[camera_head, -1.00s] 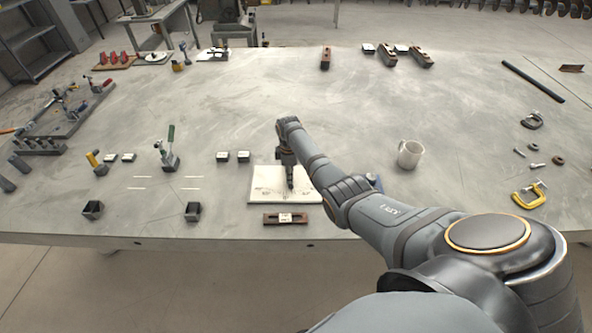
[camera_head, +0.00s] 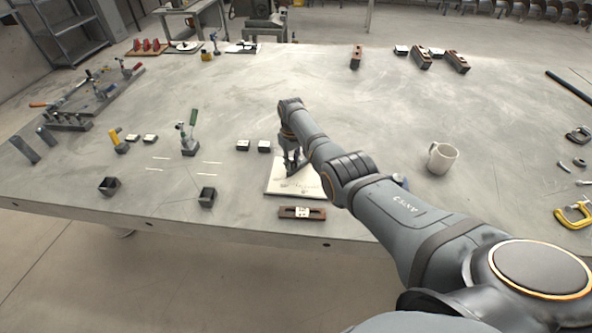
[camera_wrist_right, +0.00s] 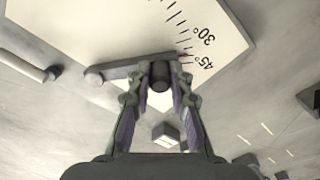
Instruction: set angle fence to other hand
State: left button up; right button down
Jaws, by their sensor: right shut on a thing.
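The white angle board (camera_head: 305,187) lies flat near the table's front edge, and in the wrist view the board (camera_wrist_right: 110,25) shows printed ticks with 30° and 45° marks. The angle fence (camera_wrist_right: 125,70) is a dark grey bar across the board, with a round end at left and its other end close to the 45° mark. My right gripper (camera_head: 291,172) is over the board's left part. In the wrist view the right gripper (camera_wrist_right: 160,88) has its fingers around the fence's dark upright knob (camera_wrist_right: 160,73). In the head view the fence is mostly hidden by the gripper. My left gripper is out of view.
A brown slotted block (camera_head: 302,213) lies just in front of the board. The middle of the table is clear.

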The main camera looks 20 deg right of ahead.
jog(key=shift+w+a+m+b, duration=0.15)
jog(key=shift+w+m+b, duration=0.3)
jog(key=shift+m+b, duration=0.2)
jog(key=c, duration=1.2)
grip_release()
notch_tip(320, 180, up, 12)
